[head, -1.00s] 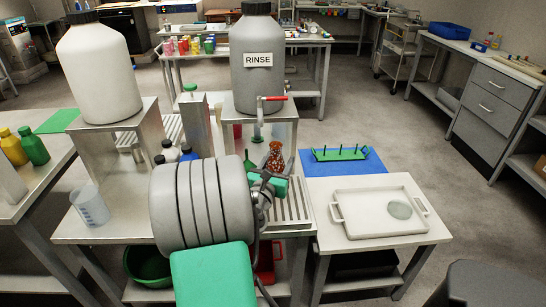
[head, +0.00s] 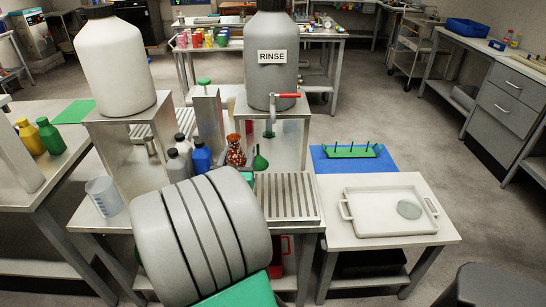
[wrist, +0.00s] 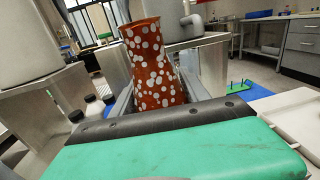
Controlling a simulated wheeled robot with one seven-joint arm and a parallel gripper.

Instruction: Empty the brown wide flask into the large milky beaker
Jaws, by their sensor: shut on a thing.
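The brown flask with white spots (head: 236,152) is upright or nearly so in the head view, above the middle table, its lower part hidden behind my arm. In the wrist view the flask (wrist: 152,62) stands between the grey fingers of my gripper (wrist: 155,92), which is shut on it. Its contents cannot be seen. The milky beaker (head: 104,196) stands upright at the left front of the same table, to the left of the flask and apart from it. My gripper is mostly hidden in the head view.
Dark-capped bottles, one blue (head: 201,156), stand left of the flask. A green funnel (head: 260,159) is to its right. The RINSE carboy (head: 272,75) and a white carboy (head: 115,62) stand on raised stands behind. A slatted rack (head: 287,198) and a white tray (head: 390,228) lie to the right.

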